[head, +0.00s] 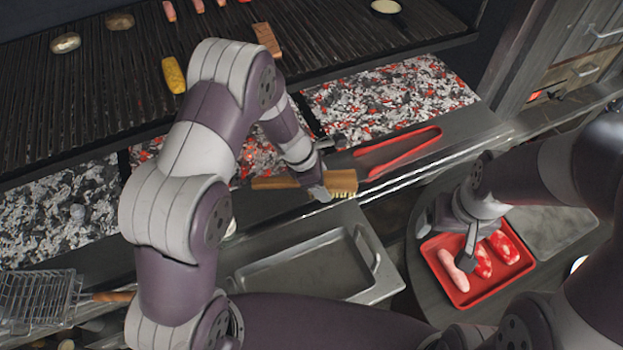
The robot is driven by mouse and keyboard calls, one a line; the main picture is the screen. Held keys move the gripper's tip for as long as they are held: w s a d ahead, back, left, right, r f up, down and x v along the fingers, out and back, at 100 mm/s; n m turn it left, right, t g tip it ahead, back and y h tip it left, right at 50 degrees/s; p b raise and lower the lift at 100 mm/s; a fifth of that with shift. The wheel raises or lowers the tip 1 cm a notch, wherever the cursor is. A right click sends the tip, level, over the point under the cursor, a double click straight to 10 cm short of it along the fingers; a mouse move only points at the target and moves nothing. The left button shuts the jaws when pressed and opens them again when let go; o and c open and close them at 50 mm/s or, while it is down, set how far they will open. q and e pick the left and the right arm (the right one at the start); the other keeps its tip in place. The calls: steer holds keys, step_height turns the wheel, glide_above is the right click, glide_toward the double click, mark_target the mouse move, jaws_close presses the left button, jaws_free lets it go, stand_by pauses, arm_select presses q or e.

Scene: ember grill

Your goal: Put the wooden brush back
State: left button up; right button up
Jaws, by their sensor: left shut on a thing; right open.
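The wooden brush (342,181) has a brown handle and a pale bristle head. It lies level along the steel ledge in front of the coals, handle to the left. My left gripper (319,192) is shut on the brush near where the handle meets the head. The fingertips partly hide it, and I cannot tell whether the brush touches the ledge. My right gripper (468,244) is open above the red tray (462,299), close to a pale sausage (453,270) at the tray's left side.
Red tongs (398,153) lie on the ledge right of the brush. A steel pan (295,268) stands below the ledge. A wire basket (40,298) is at lower left. Glowing coals (390,98) lie behind the ledge, under the dark grill grate (330,45) with food on it.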

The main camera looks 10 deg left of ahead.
mark_target(312, 202)
arm_select(q)
steer(key=a+p, duration=0.1)
steer(key=a+m+p, duration=0.1)
steer(key=w+a+p, duration=0.1)
steer(key=p, duration=0.1)
steer(key=shift+w+a+f+g, duration=0.1)
steer(key=shift+a+f+g, duration=0.2)
steer(key=shift+f, duration=0.1)
arm_select(e)
step_height(312, 202, up, 6)
arm_select(q)
steer(key=f+m, duration=0.1)
steer(key=w+f+m+b, duration=0.1)
steer(key=f+m+g, duration=0.1)
steer(key=shift+w+a+f+m, duration=0.15)
steer(key=shift+w+a+m, duration=0.1)
steer(key=shift+m, duration=0.15)
step_height(312, 202, down, 5)
steer(key=b, duration=0.4)
steer(key=shift+a, duration=0.1)
arm_select(e)
step_height(312, 202, down, 5)
steer(key=shift+f, duration=0.1)
arm_select(q)
steer(key=shift+f+b, duration=0.6)
steer(key=shift+f, duration=0.15)
arm_select(e)
steer(key=shift+f, duration=0.55)
